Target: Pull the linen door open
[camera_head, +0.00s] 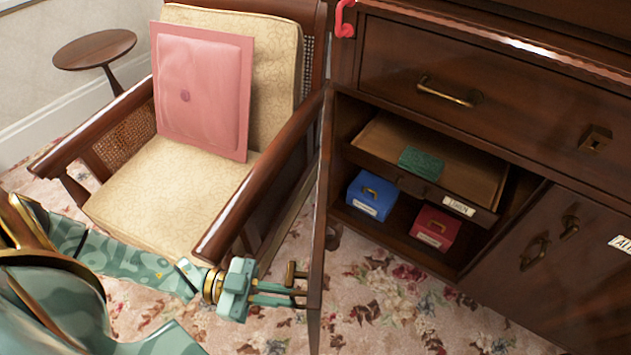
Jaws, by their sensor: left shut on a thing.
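The linen door (321,200) of the dark wood cabinet stands wide open, swung out toward me and seen almost edge-on. Its outer face is mostly hidden by the steep angle. A small brass handle (291,272) sticks out from its left side, low down. My left gripper (295,294) is at this handle and is shut on it; the exact hold is small and partly hidden. The open compartment shows a shelf (440,160) with a label on its front edge that appears to read "LINEN". My right gripper is not in view.
A wooden armchair (170,195) with a pink cushion (202,85) stands close left of the door. Inside the compartment are a blue box (371,196), a red box (435,228) and a green item (421,163). A closed door (565,255) is at right. Floral carpet lies clear in front.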

